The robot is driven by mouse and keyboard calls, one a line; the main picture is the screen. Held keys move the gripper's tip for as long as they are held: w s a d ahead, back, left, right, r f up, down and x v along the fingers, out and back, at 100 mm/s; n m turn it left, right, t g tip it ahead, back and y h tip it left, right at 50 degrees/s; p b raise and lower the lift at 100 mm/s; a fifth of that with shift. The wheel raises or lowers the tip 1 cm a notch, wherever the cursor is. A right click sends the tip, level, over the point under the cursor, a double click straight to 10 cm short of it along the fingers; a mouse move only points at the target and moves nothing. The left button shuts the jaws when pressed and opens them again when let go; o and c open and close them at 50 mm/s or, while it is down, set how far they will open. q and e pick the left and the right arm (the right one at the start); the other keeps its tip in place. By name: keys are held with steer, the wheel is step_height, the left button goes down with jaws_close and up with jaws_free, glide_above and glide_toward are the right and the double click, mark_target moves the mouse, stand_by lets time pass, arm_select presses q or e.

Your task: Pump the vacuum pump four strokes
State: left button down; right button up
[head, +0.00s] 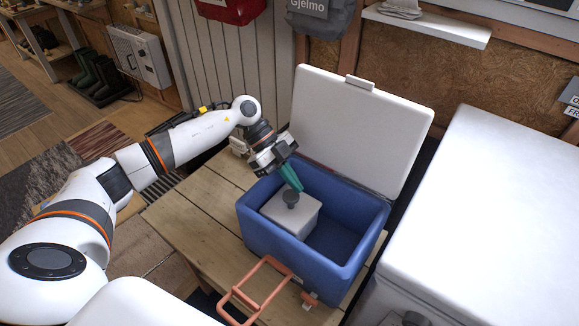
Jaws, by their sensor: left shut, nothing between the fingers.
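A pale grey block (293,214) with a dark round knob (291,199) on top sits inside the open blue cooler (297,259). It looks like the vacuum pump, but I cannot be sure. My left gripper (298,188) reaches in over the cooler's back left rim, its teal fingers shut and pointing down at the knob. The fingertips are at or just above the knob; I cannot tell whether they touch it. Nothing shows between the fingers. My right gripper is not in view.
The cooler's white lid (365,125) stands open behind it. An orange handle (255,290) sticks out at the front. The cooler stands on a wooden table (190,217), clear on its left. A large white chest (490,200) stands close on the right.

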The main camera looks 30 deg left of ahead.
mark_target(291, 190)
arm_select(q)
steer(key=shift+f, duration=0.35)
steer(key=shift+s+f, duration=0.1)
steer(key=shift+f, duration=1.6)
